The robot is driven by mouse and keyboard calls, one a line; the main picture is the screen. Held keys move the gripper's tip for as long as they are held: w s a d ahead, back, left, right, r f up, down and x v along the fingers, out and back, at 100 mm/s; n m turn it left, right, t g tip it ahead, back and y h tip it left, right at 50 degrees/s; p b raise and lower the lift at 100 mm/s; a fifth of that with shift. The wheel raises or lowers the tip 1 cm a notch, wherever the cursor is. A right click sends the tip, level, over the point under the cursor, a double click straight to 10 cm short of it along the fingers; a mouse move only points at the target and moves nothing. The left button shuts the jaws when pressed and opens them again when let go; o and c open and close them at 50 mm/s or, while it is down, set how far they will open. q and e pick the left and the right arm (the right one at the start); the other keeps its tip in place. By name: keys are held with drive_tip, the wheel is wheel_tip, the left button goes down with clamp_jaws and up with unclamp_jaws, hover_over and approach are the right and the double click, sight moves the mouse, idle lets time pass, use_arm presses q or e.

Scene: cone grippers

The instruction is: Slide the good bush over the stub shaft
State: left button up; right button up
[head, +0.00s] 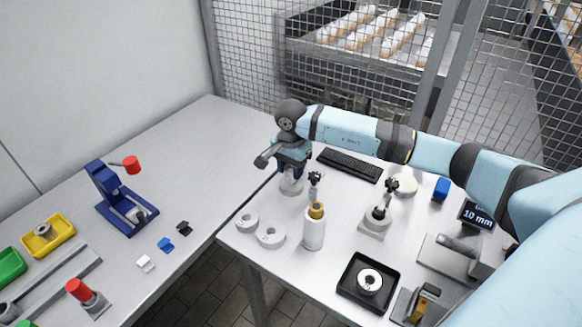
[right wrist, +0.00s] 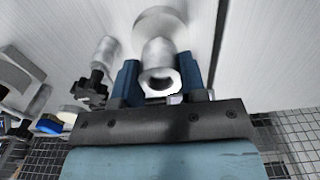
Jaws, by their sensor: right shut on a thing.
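My right gripper (head: 291,168) is over the far left part of the right-hand table, pointing down. In the right wrist view its two blue fingers (right wrist: 160,85) are shut on a light grey hollow bush (right wrist: 158,55), whose open bore faces the camera. A pale round disc (right wrist: 160,18) shows just beyond the bush; it may be the base of the stub shaft. In the head view a grey round piece (head: 291,186) stands below the fingers. I cannot tell whether the bush is around a shaft or only above it. My left gripper is not in view.
Two grey rings (head: 270,235) lie at the table's left edge. A white bottle (head: 314,232), a post with a black star knob (head: 378,216), a black tray (head: 347,290) holding a ring and a keyboard (head: 350,165) stand nearby. A blue press (head: 122,195) stands on the left table.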

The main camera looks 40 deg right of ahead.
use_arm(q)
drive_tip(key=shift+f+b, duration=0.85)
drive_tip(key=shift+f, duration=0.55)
use_arm(e)
drive_tip(key=shift+f, duration=1.2)
drive_tip(key=o, duration=1)
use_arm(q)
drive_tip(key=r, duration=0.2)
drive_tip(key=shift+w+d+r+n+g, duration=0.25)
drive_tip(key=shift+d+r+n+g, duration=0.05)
use_arm(e)
wheel_tip(320, 180, up, 14)
drive_tip(key=shift+r, duration=0.15)
